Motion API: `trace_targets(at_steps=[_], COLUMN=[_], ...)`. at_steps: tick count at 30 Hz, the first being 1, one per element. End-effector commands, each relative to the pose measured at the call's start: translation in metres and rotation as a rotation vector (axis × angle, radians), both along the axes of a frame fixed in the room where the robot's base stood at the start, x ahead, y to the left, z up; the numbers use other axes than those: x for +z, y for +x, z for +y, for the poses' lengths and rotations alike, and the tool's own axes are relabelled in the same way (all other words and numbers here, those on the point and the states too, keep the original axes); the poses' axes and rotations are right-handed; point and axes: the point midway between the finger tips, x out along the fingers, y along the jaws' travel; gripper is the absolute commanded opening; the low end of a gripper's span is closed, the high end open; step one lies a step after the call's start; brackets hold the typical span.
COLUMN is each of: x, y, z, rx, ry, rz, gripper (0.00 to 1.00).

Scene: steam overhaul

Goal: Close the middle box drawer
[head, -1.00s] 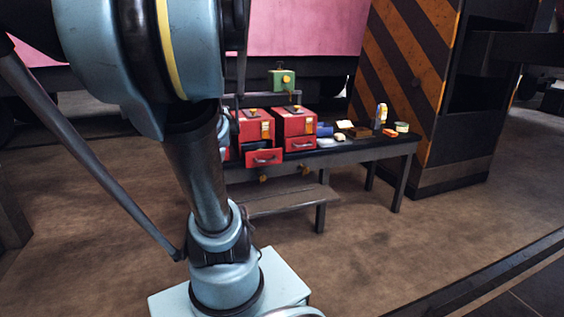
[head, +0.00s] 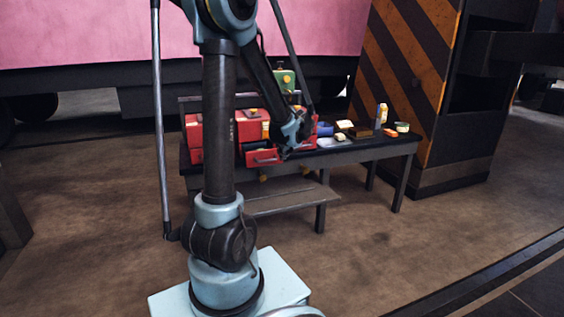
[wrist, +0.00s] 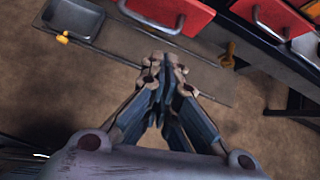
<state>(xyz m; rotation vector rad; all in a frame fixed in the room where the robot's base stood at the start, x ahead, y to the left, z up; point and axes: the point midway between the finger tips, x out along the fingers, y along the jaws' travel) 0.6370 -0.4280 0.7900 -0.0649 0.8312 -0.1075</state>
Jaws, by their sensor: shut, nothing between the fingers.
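Red boxes stand on the dark bench. The middle box (head: 249,124) has its red drawer (head: 263,157) pulled out at the front, with a light handle on its face. My gripper (head: 297,141) is in front of the right-hand red box, just right of that drawer, and hides much of that box. In the wrist view, my gripper (wrist: 162,66) has its fingers together and empty, apart from the red fronts. One red front with a grey handle (wrist: 172,12) is at the top centre, and another (wrist: 272,14) is at the upper right.
A green box (head: 285,79) stands behind. A striped pillar (head: 415,100) is at the right. The brown floor in front is open.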

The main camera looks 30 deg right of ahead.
Motion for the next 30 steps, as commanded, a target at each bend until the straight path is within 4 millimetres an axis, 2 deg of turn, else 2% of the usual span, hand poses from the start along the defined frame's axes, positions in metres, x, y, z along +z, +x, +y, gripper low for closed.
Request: trace_targets(at_steps=[1, 3, 6, 14, 30], x=[-0.003, -0.006, -0.009, -0.02, -0.067], y=[-0.004, -0.009, -0.012, -0.003, 0.043], z=[-0.015, -0.028, -0.039, -0.044, -0.055], rx=[-0.051, -0.106, -0.149, -0.164, -0.162], ry=[0.026, 0.057, 0.084, 0.094, 0.092], rz=[-0.017, -0.035, -0.052, -0.058, -0.058], gripper=[0.0, 0.0, 0.0, 0.0, 0.0])
